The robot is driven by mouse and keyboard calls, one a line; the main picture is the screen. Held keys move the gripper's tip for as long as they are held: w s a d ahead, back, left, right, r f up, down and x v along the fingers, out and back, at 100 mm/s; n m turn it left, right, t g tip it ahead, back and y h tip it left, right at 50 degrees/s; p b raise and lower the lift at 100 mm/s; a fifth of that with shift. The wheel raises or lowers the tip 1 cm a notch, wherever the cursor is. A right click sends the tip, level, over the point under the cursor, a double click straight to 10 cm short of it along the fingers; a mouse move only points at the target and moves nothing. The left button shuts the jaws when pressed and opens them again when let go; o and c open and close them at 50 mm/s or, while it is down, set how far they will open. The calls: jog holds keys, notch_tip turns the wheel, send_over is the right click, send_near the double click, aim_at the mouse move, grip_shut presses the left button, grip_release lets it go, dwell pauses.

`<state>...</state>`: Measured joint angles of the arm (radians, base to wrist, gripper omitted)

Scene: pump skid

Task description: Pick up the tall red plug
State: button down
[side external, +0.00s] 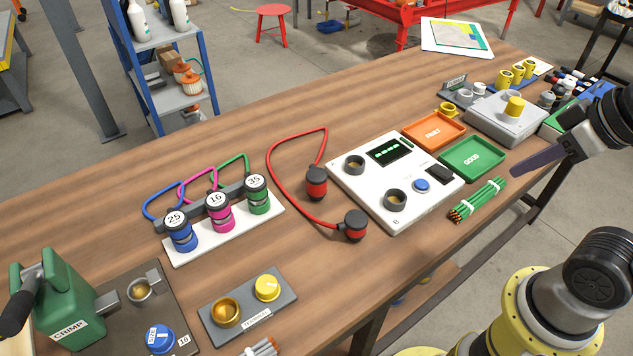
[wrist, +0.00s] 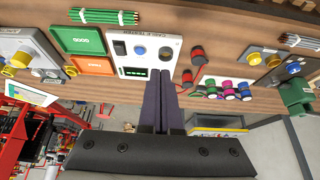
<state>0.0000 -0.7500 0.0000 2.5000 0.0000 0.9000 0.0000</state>
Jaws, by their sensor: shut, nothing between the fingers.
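Two red plugs with black caps are joined by a red cable (side external: 270,165) on the wooden table. One plug (side external: 316,183) stands upright left of the white tester and looks the taller; it also shows in the wrist view (wrist: 187,76). The other plug (side external: 352,226) is nearer the front edge and also shows in the wrist view (wrist: 197,53). My gripper (side external: 514,173) is at the right, above the table's front edge, well away from both plugs. Its dark purple fingers are together and empty in the wrist view (wrist: 153,76).
The white tester (side external: 395,180), orange tray (side external: 433,131), green tray (side external: 472,158) and a bundle of green rods (side external: 478,199) lie between my gripper and the plugs. A rack (side external: 222,235) of blue, pink and green plugs stands left of them. Bare table lies around the red cable.

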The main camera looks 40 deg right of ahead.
jog(key=c, duration=1.5)
grip_release()
jog(key=shift+c, duration=0.2)
jog(key=o, duration=1.4)
jog(key=shift+o, duration=0.2)
